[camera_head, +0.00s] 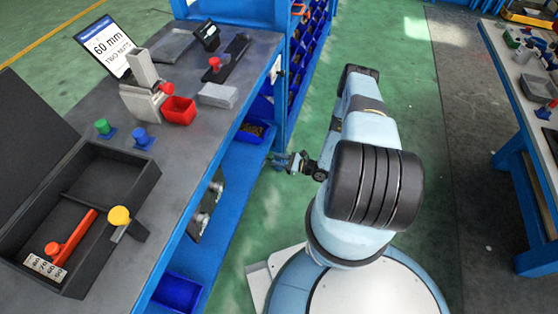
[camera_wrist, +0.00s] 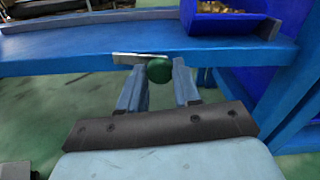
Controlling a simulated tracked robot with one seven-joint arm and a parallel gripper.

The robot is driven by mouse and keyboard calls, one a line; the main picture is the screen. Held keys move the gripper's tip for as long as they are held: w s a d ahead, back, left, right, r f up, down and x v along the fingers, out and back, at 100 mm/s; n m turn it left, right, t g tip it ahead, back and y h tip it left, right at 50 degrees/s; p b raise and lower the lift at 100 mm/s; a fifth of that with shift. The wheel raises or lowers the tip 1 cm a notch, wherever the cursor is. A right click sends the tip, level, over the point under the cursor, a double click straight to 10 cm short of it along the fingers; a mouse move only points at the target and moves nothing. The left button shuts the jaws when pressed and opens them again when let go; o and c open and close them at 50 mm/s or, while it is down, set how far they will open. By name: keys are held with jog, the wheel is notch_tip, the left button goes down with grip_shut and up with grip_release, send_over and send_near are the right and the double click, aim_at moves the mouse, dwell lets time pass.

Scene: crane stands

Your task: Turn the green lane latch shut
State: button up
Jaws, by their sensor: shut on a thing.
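The green latch knob (camera_wrist: 158,70) shows in the wrist view at the front edge of a blue shelf (camera_wrist: 90,55). A thin metal bar (camera_wrist: 138,58) lies level along the shelf edge just above the knob. My gripper (camera_wrist: 160,76) is shut on the green knob, one finger on each side of it. In the head view my gripper (camera_head: 280,160) is at the edge of the lower blue shelf (camera_head: 236,160). The knob cannot be made out clearly there.
A blue bin of brown parts (camera_wrist: 225,24) sits on the shelf right of the knob; a blue upright (camera_wrist: 295,100) stands further right. The grey workbench (camera_head: 150,190) overhangs the shelf. Green floor (camera_head: 290,215) is free between bench and base.

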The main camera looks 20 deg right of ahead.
jog(key=shift+w+f+m, duration=0.1)
jog(key=shift+m, duration=4.1)
jog(key=shift+w+m, duration=0.1)
jog(key=shift+m, duration=4.1)
jog(key=o, duration=1.1)
jog(key=shift+c, duration=0.2)
jog(key=v, duration=1.3)
jog(key=shift+s+d, duration=0.25)
jog(key=shift+d, duration=0.1)
